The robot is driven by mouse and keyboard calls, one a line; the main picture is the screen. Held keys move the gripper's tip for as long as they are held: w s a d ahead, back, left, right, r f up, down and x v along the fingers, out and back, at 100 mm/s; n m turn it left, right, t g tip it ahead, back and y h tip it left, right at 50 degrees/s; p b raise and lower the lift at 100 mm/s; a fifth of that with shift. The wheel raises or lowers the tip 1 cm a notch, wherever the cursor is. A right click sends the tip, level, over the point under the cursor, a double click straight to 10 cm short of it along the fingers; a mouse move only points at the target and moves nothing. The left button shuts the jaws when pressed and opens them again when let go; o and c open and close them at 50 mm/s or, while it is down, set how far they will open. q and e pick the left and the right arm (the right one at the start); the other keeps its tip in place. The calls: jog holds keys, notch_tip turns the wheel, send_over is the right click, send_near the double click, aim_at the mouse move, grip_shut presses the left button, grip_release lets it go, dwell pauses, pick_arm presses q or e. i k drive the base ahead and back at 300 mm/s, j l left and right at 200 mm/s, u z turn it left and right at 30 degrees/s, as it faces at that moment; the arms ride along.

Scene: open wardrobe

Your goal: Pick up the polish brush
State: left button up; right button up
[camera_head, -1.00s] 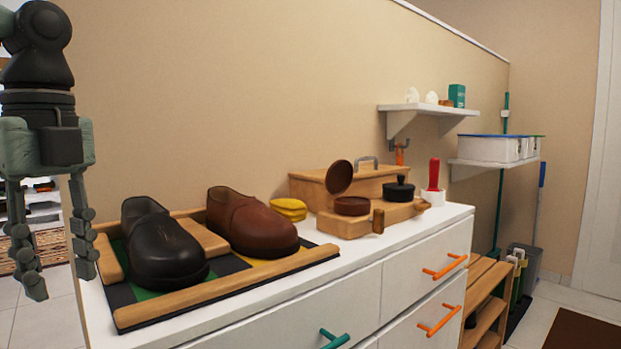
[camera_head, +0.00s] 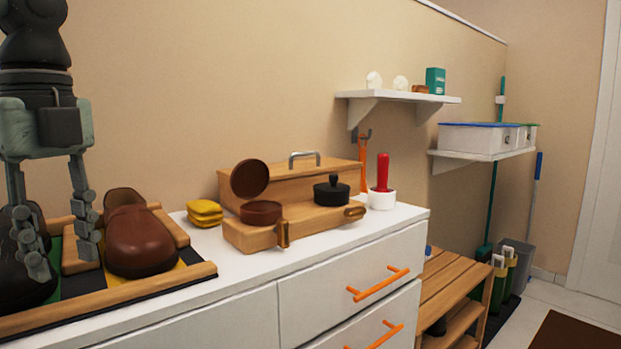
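A red handle (camera_head: 382,172) stands upright in a white cup (camera_head: 381,200) near the right end of the white dresser top. It may be the polish brush; its lower end is hidden in the cup. Two short wooden handles or knobs, one at the front (camera_head: 283,233) and one at the right (camera_head: 354,212), show at the low wooden box; I cannot tell whether they are brushes. My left gripper (camera_head: 63,258) hangs at the far left with fingers apart and empty, in front of the shoes, far from the red handle. My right gripper is not in view.
A brown shoe (camera_head: 140,240) and a partly hidden black shoe (camera_head: 18,287) sit on a wood-railed mat. Yellow cloths (camera_head: 204,213), a polish tin (camera_head: 261,212) with raised lid and a black lidded pot (camera_head: 331,190) stand nearby. A wall shelf (camera_head: 400,97) is above right.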

aim_at(383, 158)
jog(key=i+l, duration=0.3)
jog(key=l, duration=0.2)
jog(key=i+l+z, duration=0.1)
jog(key=i+l, duration=0.2)
jog(key=l, duration=0.2)
jog(key=i+l, duration=0.3)
jog(key=l, duration=0.2)
jog(key=i+l, duration=0.35)
jog(key=l, duration=0.15)
jog(key=i+j+z, duration=0.25)
